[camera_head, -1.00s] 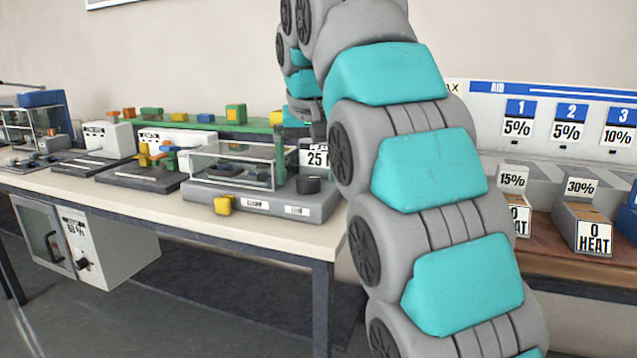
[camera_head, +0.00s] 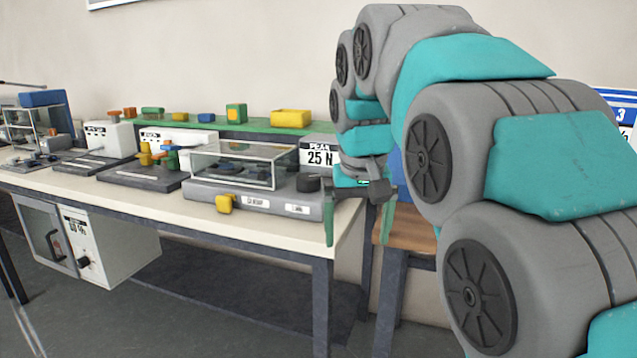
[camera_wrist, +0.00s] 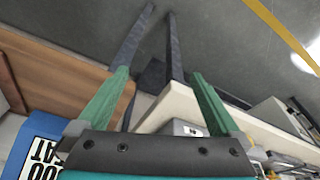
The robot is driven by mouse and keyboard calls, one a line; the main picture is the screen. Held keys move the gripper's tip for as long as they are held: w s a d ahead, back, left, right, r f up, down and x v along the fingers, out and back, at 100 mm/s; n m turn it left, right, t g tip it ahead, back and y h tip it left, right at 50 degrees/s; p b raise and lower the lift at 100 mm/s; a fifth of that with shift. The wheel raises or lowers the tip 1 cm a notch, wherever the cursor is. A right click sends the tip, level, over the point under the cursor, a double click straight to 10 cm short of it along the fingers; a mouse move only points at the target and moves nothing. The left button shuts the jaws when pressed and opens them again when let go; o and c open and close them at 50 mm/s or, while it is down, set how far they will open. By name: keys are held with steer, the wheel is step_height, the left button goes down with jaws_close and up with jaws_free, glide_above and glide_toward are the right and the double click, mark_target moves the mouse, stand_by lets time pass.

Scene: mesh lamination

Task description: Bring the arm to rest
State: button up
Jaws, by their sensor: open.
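My arm, grey and teal, fills the right side of the head view and bends over at the top. My gripper (camera_head: 358,222) hangs at its end, fingers pointing down, at the right end of the white-topped bench (camera_head: 270,235). Its two green fingers are spread apart with nothing between them. In the wrist view my gripper (camera_wrist: 160,97) is also open and empty, with the bench corner (camera_wrist: 172,110) and dark legs beyond the fingers.
A clear-covered device (camera_head: 250,190) with a yellow knob (camera_head: 226,203) stands left of my gripper, beside a "25 N" sign (camera_head: 320,157). A brown wooden table (camera_head: 408,230) stands behind and right. A blue sign (camera_wrist: 38,145) shows at the wrist view's lower left.

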steer(key=s+d+f+g, duration=0.1)
steer(key=s+d+f, duration=0.2)
steer(key=s+f, duration=0.5)
steer(key=s+d+f+g, duration=0.1)
steer(key=s+d+f, duration=0.1)
steer(key=s+f, duration=0.6)
steer(key=s+d+f+g, duration=0.2)
steer(key=s+f, duration=0.6)
steer(key=s, duration=0.6)
steer(key=shift+s+d+m, duration=0.15)
steer(key=shift+d+m, duration=0.15)
steer(key=shift+d, duration=0.5)
